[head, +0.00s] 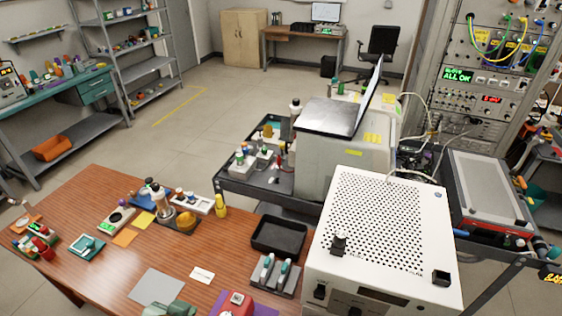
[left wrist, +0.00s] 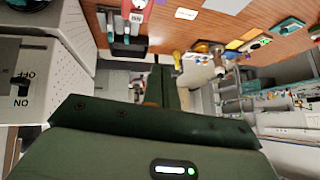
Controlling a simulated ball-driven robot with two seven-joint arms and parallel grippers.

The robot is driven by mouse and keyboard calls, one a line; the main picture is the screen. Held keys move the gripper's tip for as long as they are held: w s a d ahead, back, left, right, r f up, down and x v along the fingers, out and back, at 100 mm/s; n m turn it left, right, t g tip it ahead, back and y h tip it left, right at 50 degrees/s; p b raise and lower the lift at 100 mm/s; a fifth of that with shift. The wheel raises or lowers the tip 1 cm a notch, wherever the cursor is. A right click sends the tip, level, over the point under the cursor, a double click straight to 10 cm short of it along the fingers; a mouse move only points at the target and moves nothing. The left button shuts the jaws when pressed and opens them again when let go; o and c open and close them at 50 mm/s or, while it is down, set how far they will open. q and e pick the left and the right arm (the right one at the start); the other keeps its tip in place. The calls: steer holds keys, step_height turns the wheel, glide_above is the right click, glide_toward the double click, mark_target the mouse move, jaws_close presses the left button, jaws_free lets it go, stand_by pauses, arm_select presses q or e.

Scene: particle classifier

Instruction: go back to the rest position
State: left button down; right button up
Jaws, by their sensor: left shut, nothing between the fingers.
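The task names no object, only my own arms. My left gripper (head: 168,309) shows as a green shape at the bottom edge of the head view, over the near side of the wooden table (head: 95,200). In the left wrist view, the left gripper's dark green fingers (left wrist: 162,84) stand together, with nothing held between them. That view looks tilted, with the table (left wrist: 228,22) along its top. My right gripper is in neither view.
A white perforated box (head: 380,228) stands at right. A black tray (head: 278,236), a holder with two teal-handled tools (head: 272,276) and a red device (head: 236,301) lie near the gripper. A grey plate (head: 157,286) lies close by. Floor (head: 190,115) is open beyond.

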arm_select(q)
steer(key=s+a+r+m+y, duration=0.4)
steer(key=s+a+r+y, duration=0.15)
steer(key=a, duration=0.55)
steer(key=s+d+f+g+h+b, duration=0.1)
steer(key=s+d+f+b, duration=0.15)
steer(key=f, duration=1.05)
steer(key=s+d+f+n+g+h+b, duration=0.15)
steer(key=f+b, duration=0.25)
steer(key=f, duration=0.8)
steer(key=s+d+f+m+g+h+b, duration=0.1)
steer(key=d+f+g+b, duration=0.15)
steer(key=f, duration=1.05)
steer(key=s+a+f+n+g+h+b, duration=0.1)
steer(key=s+f+b, duration=0.7)
steer(key=s+f, duration=1.1)
step_height(320, 180, down, 3)
steer(key=shift+s+f+n+g+h+b, duration=0.25)
steer(key=shift+n+g+h, duration=0.2)
steer(key=shift+n, duration=0.8)
